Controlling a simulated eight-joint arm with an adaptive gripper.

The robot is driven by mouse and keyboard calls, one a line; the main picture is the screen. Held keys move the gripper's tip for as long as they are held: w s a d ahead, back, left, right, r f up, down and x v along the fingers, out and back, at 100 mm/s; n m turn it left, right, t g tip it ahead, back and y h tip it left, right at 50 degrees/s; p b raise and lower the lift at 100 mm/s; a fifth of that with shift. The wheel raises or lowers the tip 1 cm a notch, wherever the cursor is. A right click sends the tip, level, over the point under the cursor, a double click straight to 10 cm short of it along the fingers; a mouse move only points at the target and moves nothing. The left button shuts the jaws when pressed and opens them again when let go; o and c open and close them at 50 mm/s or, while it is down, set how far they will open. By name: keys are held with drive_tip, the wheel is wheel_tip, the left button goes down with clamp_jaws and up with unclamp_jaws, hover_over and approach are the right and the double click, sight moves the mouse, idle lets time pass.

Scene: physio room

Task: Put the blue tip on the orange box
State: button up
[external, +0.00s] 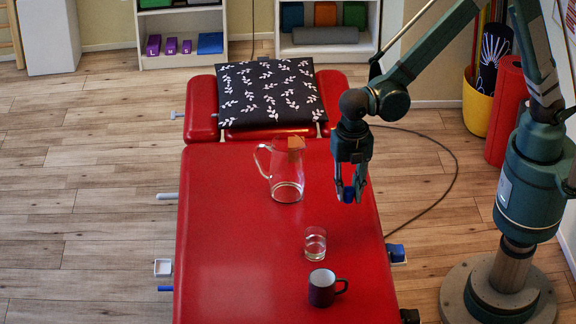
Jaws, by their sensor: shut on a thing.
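My gripper (350,194) points down above the right side of the red treatment table, to the right of the glass jug. It is shut on a small dark blue thing, the blue tip (348,195), which is partly covered by the fingers. A small orange box (296,143) shows at the jug's rim, left of my gripper. Whether it stands behind the jug or touches it, I cannot tell.
The clear glass jug (286,190), a glass tumbler (315,245) and a dark mug (322,289) stand on the red table (230,240). A black leaf-patterned pillow (268,92) lies at the far end. The table's left side is clear.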

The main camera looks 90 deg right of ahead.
sight(347, 188)
drive_tip(key=r, duration=0.8)
drive_tip(key=shift+w+d, duration=0.15)
drive_tip(key=shift+d, duration=0.1)
drive_tip(key=w+d+m+p, duration=0.15)
drive_tip(key=w+d, duration=0.25)
drive_tip(key=d, duration=0.9)
drive_tip(key=w+d+p, duration=0.2)
drive_tip(key=w+d, duration=0.2)
drive_tip(key=d, duration=0.9)
drive_tip(key=w+d+p, duration=0.2)
drive_tip(key=w+d, duration=0.2)
drive_tip(key=d, duration=0.9)
drive_tip(key=shift+s+d+f, duration=0.1)
drive_tip(key=shift+d+f, duration=0.05)
drive_tip(key=shift+f, duration=1.2)
drive_tip(key=shift+s+d+f, duration=0.1)
drive_tip(key=shift+f, duration=1.2)
drive_tip(key=shift+f+b, duration=0.45)
drive_tip(key=shift+f, duration=2.7)
drive_tip(key=shift+f, duration=1.85)
